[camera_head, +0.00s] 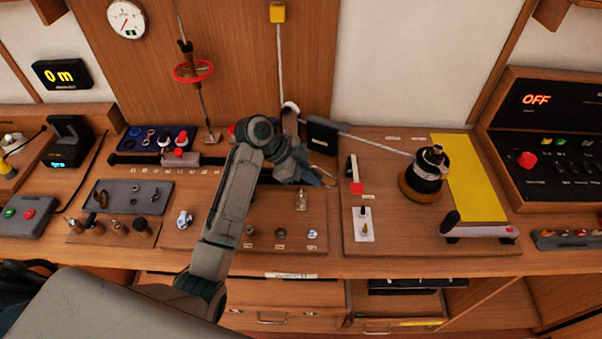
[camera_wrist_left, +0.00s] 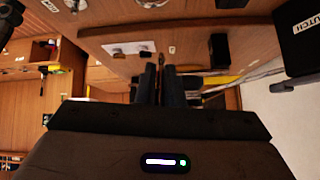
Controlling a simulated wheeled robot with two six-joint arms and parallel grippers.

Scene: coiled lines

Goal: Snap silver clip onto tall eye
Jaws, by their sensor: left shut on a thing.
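My left gripper (camera_head: 316,178) reaches over the middle of the bench, above the wooden board. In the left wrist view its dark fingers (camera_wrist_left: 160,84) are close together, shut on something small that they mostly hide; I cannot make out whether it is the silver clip. A small upright silver fitting (camera_head: 301,200) stands on the board just below and left of the gripper, apart from it. It may be the tall eye, but its shape is too small to tell. My right gripper is not in view.
A white line runs from the dark box (camera_head: 322,135) to the black winch drum (camera_head: 426,172). Several low fittings (camera_head: 281,233) sit in front. A silver shackle-like piece (camera_head: 184,219) is left.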

